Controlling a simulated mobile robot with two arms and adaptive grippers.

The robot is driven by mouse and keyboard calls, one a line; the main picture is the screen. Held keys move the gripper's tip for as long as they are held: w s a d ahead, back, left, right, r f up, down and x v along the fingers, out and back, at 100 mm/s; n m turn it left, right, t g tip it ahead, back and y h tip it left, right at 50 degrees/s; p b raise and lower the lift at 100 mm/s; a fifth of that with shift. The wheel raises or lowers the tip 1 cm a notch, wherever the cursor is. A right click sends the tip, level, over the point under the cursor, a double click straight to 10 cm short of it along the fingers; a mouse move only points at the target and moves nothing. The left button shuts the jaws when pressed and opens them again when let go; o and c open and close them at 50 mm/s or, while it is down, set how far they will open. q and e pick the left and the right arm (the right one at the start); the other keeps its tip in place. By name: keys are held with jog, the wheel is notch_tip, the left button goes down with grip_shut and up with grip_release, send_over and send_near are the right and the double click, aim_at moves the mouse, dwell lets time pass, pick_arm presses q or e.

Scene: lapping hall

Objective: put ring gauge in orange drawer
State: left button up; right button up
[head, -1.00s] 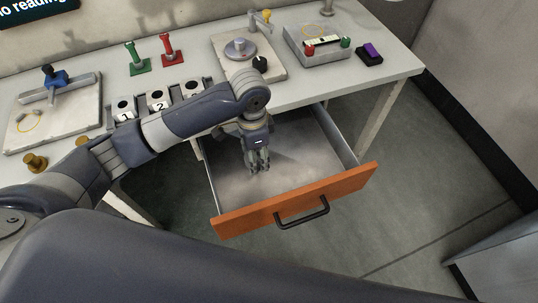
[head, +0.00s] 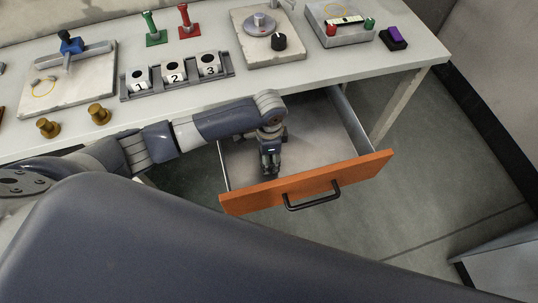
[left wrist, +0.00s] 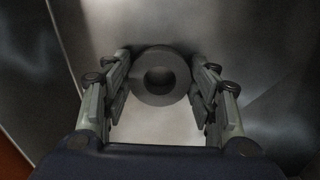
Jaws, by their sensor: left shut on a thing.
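The ring gauge is a dark grey ring (left wrist: 159,98) with a round hole, held between the two fingers of my left gripper (left wrist: 160,82) in the left wrist view. In the head view my left gripper (head: 270,170) is inside the open drawer, just behind its orange front (head: 335,178). The ring gauge cannot be made out there. The grey drawer floor lies behind the ring in the wrist view; I cannot tell whether the ring touches it. My right gripper is out of view.
The table above holds a rack (head: 224,71) with numbered blocks, brass knobs (head: 99,114), red (head: 188,22) and green (head: 153,30) stands, a plate with a black knob (head: 279,42) and a purple-topped block (head: 394,38). The drawer's right part (head: 325,125) looks empty.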

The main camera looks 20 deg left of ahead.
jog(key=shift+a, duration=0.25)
pick_arm(q)
jog(key=shift+f, duration=0.1)
jog(key=o, duration=1.2)
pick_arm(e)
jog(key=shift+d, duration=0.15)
pick_arm(q)
jog(key=shift+r, duration=0.45)
notch_tip(320, 180, up, 12)
jog(key=p, duration=0.1)
jog(key=shift+f, duration=0.25)
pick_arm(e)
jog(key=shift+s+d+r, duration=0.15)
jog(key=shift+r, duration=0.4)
